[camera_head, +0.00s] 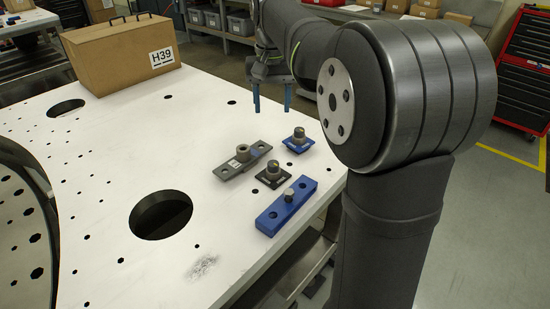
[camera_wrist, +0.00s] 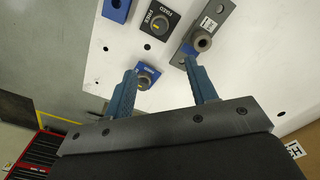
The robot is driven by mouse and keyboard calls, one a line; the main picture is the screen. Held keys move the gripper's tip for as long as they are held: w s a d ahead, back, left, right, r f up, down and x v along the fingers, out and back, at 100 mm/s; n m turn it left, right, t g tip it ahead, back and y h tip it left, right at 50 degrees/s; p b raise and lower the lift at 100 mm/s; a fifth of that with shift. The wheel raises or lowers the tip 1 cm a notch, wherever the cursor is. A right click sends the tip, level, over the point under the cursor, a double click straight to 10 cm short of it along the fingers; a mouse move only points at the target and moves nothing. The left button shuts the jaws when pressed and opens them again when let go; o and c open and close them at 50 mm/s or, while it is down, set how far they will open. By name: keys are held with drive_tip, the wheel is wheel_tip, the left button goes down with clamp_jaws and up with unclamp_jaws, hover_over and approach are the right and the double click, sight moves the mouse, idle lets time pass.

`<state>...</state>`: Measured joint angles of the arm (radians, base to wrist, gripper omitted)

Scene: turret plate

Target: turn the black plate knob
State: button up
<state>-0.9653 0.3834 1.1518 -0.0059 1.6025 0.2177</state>
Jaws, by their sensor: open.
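The black plate (camera_head: 263,180) lies on the white table with a dark round knob (camera_head: 273,169) standing on it. My gripper (camera_head: 271,103) is open and empty, above the table and farther back than the black plate. In the wrist view its two blue fingers (camera_wrist: 160,68) are spread apart. A similar blue plate with a knob (camera_head: 298,138) shows between and beyond the fingers there (camera_wrist: 145,78). Nothing touches the black plate's knob.
A grey bracket with a round boss (camera_head: 243,155) lies left of the black plate. A cardboard box (camera_head: 115,55) stands at the back left. The white table (camera_head: 110,170) has several holes.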

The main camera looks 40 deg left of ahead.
drive_tip(key=n, duration=1.1)
approach(273, 163)
wheel_tip(273, 163, down, 9)
drive_tip(key=shift+r, duration=0.15)
drive_tip(key=c, duration=1)
